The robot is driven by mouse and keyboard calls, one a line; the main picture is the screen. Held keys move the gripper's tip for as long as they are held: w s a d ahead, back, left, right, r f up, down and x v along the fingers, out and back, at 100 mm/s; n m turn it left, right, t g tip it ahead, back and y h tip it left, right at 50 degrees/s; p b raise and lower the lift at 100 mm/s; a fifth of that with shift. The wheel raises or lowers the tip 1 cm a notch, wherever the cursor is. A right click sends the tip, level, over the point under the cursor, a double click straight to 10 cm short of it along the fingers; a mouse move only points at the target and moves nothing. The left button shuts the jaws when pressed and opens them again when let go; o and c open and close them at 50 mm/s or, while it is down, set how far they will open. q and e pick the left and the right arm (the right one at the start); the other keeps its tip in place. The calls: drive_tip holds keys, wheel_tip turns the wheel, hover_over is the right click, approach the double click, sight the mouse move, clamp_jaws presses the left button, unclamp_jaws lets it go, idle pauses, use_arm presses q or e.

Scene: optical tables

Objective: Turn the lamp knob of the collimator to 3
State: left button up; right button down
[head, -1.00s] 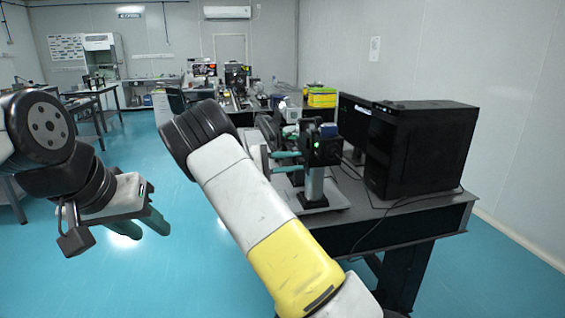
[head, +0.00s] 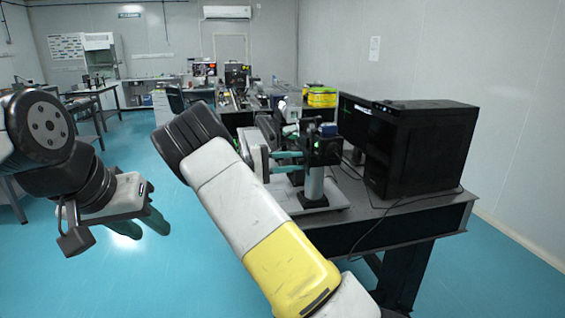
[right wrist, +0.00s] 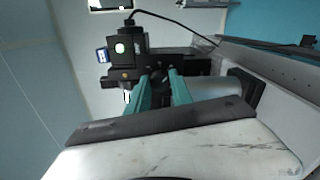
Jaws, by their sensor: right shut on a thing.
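The collimator (head: 325,146) is a black device on a silver post at the near end of the optical table, with a small green light on it. It also shows in the right wrist view (right wrist: 122,48). My right gripper (head: 302,161) is at its left side, with its green fingers pointing at the device. In the right wrist view the fingers (right wrist: 161,76) are shut on a small dark part, the lamp knob, mostly hidden between them. I cannot read the knob's setting. My left gripper (head: 156,222) hangs over the floor at the left, empty, its fingers apart.
A black computer case (head: 425,148) and a dark monitor (head: 357,122) stand right of the collimator. A cable runs over the table (head: 385,232). My right forearm hides part of the table's left side. The floor at the left is clear.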

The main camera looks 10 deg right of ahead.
drive_tip(key=shift+a, duration=0.1)
drive_tip(key=c, duration=1.1)
unclamp_jaws()
drive_tip(key=a, duration=0.7)
drive_tip(key=shift+s+a, duration=0.1)
drive_tip(key=shift+a, duration=0.3)
